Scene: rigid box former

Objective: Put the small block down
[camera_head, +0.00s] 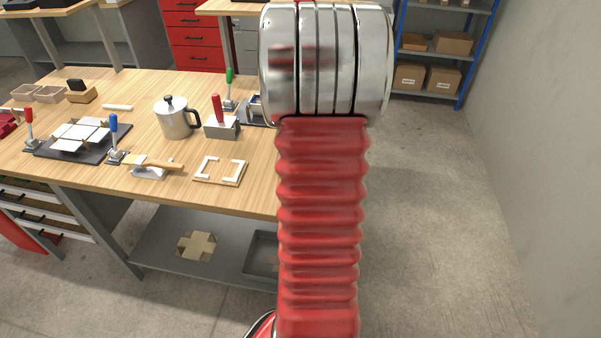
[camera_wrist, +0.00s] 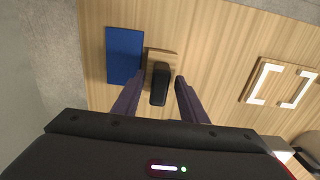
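The small block is a wooden block (camera_wrist: 163,54) with an upright black handle (camera_wrist: 160,85), seen at the upper middle of the wrist view. My gripper (camera_wrist: 160,75) has its two dark fingers apart, one on each side of the black handle. Strips of space show between the handle and both fingers. The block appears to stand on the wooden tabletop, though its lower edges are partly hidden. In the head view my arm covers this spot and the gripper is hidden. Another wooden block with a black handle (camera_head: 78,92) stands at the table's far left.
A blue rectangle (camera_wrist: 124,55) lies left of the block. A frame with white corner pieces (camera_wrist: 280,85) lies to the right; it also shows in the head view (camera_head: 220,169). The workbench (camera_head: 60,165) also holds a metal pot (camera_head: 174,121), a brush and several clamps.

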